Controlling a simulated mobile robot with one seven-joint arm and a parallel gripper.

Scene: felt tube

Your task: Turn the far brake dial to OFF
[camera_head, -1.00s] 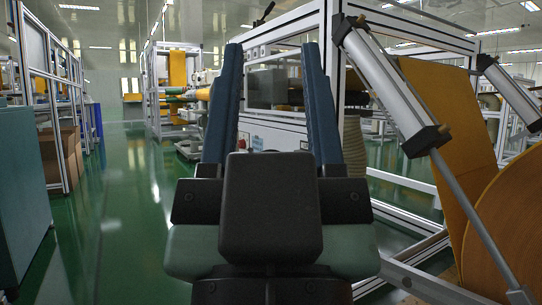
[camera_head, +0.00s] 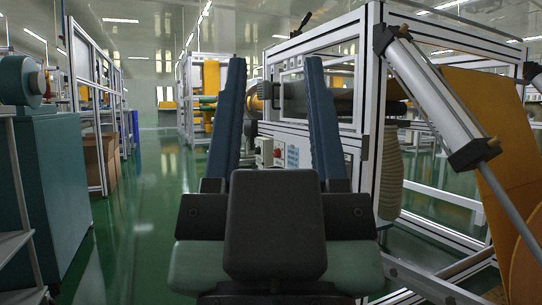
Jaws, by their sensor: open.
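My gripper (camera_head: 275,64) points forward in the middle of the view, with two long blue fingers apart and nothing between them. Beyond it stands a white-framed machine (camera_head: 372,110) with dark rollers. Between the fingers, on the machine's near side, I see a small pale control box (camera_head: 266,150) with a red spot and, beside it, a panel with small blue-grey marks (camera_head: 292,157). They are some way beyond my fingertips. I cannot make out a brake dial or any OFF mark; details are too small, and my fingers cover part of the machine.
A teal cabinet (camera_head: 58,190) with a round teal device (camera_head: 22,82) on top stands at the left. Brown boxes (camera_head: 98,165) sit in a rack behind it. A slanted cylinder (camera_head: 435,100) and orange felt (camera_head: 500,120) fill the right. The green aisle floor (camera_head: 150,215) is clear.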

